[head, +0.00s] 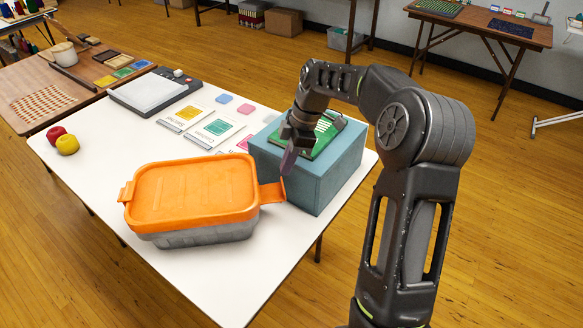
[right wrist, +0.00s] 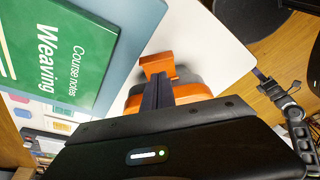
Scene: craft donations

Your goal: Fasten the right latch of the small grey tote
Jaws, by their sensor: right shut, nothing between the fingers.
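The small grey tote (head: 205,236) stands on the white table under an orange lid (head: 195,188). Its right latch (head: 272,193) is an orange flap sticking outward from the lid's right end, swung up and not pressed against the wall. The left latch (head: 127,192) shows at the other end. My right gripper (head: 287,162) is shut and empty, fingers pointing down just above and beside the right latch. In the right wrist view the latch (right wrist: 157,64) shows just beyond the fingertips; contact is unclear. My left gripper (right wrist: 262,76) appears small at that view's right, its jaws unclear.
A blue-grey box (head: 318,180) with a green book (head: 318,138) on top stands close to the right of the latch. Cards and packets lie behind the tote. The table front is clear.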

